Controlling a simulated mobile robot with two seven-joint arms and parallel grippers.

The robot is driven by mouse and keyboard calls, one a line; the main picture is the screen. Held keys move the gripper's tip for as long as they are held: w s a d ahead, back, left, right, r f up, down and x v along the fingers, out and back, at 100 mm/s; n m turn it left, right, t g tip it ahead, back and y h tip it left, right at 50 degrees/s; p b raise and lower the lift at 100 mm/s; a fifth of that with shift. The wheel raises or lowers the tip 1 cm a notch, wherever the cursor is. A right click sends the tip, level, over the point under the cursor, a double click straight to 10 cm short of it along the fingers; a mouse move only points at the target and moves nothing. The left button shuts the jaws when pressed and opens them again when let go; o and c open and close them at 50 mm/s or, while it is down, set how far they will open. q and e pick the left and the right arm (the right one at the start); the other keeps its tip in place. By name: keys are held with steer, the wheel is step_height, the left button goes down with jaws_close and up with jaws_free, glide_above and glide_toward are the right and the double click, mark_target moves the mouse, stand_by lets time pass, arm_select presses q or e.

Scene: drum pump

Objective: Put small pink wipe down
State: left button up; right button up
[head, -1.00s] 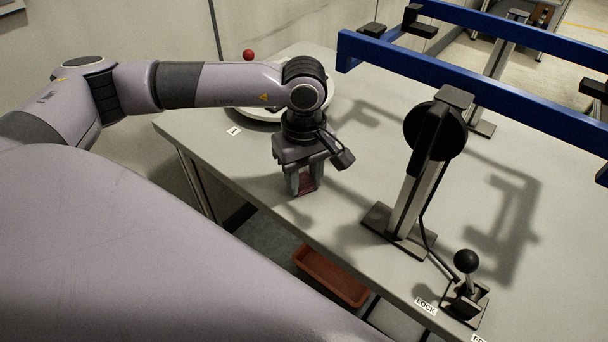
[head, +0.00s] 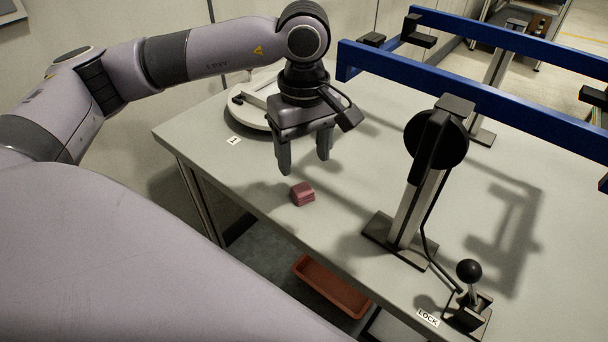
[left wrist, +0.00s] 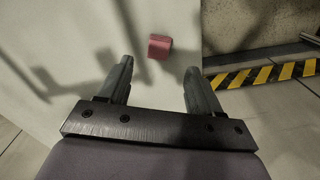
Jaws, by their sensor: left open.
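The small pink wipe (head: 302,194) is a folded block lying on the grey table top near its front edge. It also shows in the left wrist view (left wrist: 159,47), beyond the fingertips and between their lines. My left gripper (head: 304,163) is open and empty above the wipe, clear of it, with fingers pointing down. Its two fingers also show in the left wrist view (left wrist: 157,75) with nothing between them. My right gripper is not in view.
A post with a black disc (head: 436,137) and a ball-topped lever (head: 469,271) by the LOCK label stand right of the wipe. Blue rails (head: 480,98) cross behind. A round white plate (head: 254,112) sits at the back left. A red-brown bin (head: 331,287) is below the table edge.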

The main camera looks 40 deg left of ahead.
arm_select(q)
step_height(320, 180, up, 4)
steer(key=shift+f, duration=0.15)
stand_by(0.6)
